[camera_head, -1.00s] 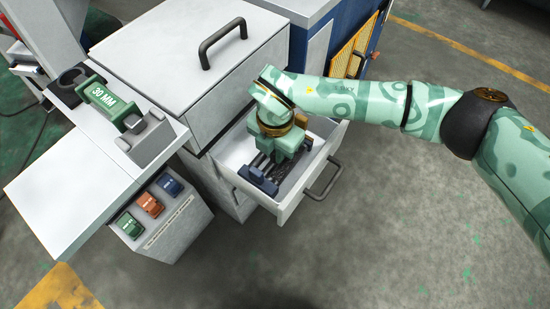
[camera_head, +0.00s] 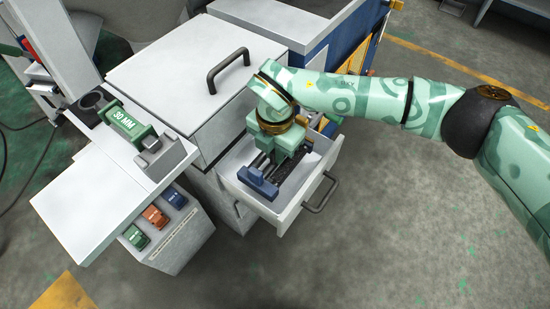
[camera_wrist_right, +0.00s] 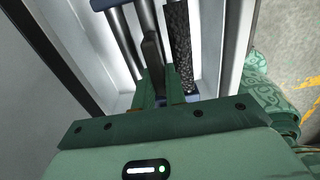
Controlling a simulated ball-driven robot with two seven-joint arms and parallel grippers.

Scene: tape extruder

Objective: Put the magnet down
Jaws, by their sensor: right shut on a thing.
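The magnet (camera_head: 258,184) appears as a dark-barred piece with a blue end, inside the open white drawer (camera_head: 291,212). In the right wrist view its dark bars (camera_wrist_right: 182,45) run away from me, one with a rough black surface. My right gripper (camera_head: 281,163) points down into the drawer, shut on the magnet's middle part. In the right wrist view the fingers (camera_wrist_right: 157,92) close around a dark narrow piece. Whether the magnet touches the drawer floor is hard to tell. My left gripper is not in view.
The drawer handle (camera_head: 322,192) sticks out at front right. Coloured items (camera_head: 326,124) show behind my gripper at the drawer's back. The white machine lid with a black handle (camera_head: 228,68) stands behind the drawer. A green 30 MM part (camera_head: 126,122) sits at left. Floor at right is clear.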

